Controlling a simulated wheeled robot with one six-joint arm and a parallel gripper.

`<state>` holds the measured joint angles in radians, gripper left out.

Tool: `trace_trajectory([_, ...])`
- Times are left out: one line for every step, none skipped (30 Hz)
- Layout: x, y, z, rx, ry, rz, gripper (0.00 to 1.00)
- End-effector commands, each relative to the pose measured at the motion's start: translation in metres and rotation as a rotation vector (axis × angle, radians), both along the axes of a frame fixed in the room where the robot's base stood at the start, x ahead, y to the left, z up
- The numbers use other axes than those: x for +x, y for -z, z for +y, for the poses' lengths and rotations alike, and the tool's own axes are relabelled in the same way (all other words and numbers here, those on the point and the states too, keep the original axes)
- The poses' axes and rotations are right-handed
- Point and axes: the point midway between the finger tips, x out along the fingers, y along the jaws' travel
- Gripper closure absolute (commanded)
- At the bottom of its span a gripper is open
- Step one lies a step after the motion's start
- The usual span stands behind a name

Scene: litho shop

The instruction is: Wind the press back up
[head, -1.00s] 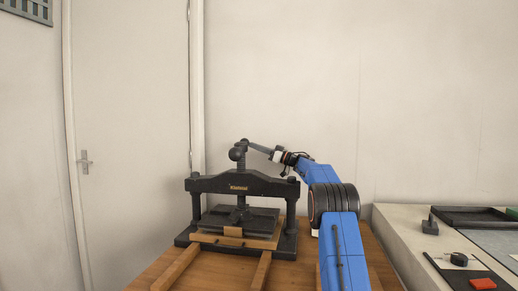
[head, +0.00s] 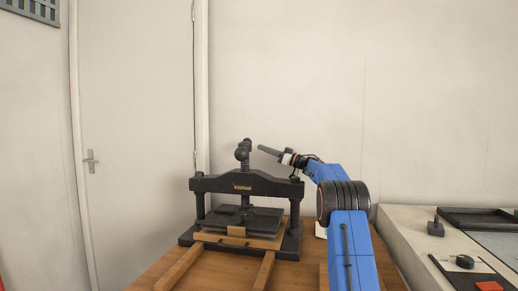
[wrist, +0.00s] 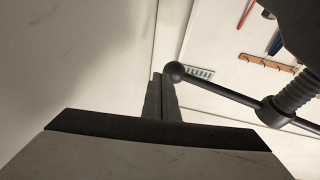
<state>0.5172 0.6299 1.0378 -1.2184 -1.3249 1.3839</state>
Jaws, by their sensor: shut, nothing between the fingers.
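The black iron press (head: 218,186) stands on the wooden table. Its bar handle (head: 243,153) sits on top of the screw, with ball ends. In the wrist view the handle (wrist: 222,92) runs from the threaded screw (wrist: 298,90) to a ball end (wrist: 175,72). The platen (head: 262,213) lies low over the wooden bed (head: 262,243). My gripper (head: 262,149) is shut and empty, just right of the handle with a small gap in the head view. In the wrist view its fingertips (wrist: 162,80) are close beside the ball; whether they touch is unclear.
Two wooden rails (head: 180,268) extend forward from the press. A pale bench (head: 400,225) at right carries a black tray (head: 475,218), a small dark block (head: 436,229) and a red piece (head: 489,286). A door (head: 135,130) and bare wall are behind.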

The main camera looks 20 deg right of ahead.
Motion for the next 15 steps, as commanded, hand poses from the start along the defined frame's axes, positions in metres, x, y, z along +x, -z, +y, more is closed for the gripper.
trace_trajectory([-0.007,0.003,-0.008,0.001,0.003,0.001,1.00])
trace_trajectory([-0.012,0.005,-0.012,0.000,0.003,0.001,1.00])
trace_trajectory([-0.018,0.007,-0.018,0.000,0.003,0.000,1.00])
trace_trajectory([-0.022,0.009,-0.021,0.000,0.003,0.000,1.00])
trace_trajectory([-0.026,0.011,-0.025,0.001,0.003,0.001,1.00])
trace_trajectory([-0.031,0.013,-0.031,0.001,0.003,0.001,1.00])
trace_trajectory([-0.036,0.015,-0.035,0.001,0.003,0.001,1.00])
trace_trajectory([-0.040,0.018,-0.039,0.001,0.003,0.001,1.00])
trace_trajectory([-0.045,0.020,-0.044,0.000,0.003,0.001,1.00])
trace_trajectory([-0.049,0.022,-0.048,-0.001,0.002,0.000,1.00])
trace_trajectory([-0.053,0.024,-0.052,-0.001,0.003,0.001,1.00])
trace_trajectory([-0.059,0.027,-0.057,0.000,0.004,0.002,1.00])
trace_trajectory([-0.063,0.028,-0.061,-0.001,0.003,0.001,1.00])
trace_trajectory([-0.066,0.030,-0.064,0.000,0.002,0.000,1.00])
trace_trajectory([-0.071,0.032,-0.069,0.000,0.002,0.001,1.00])
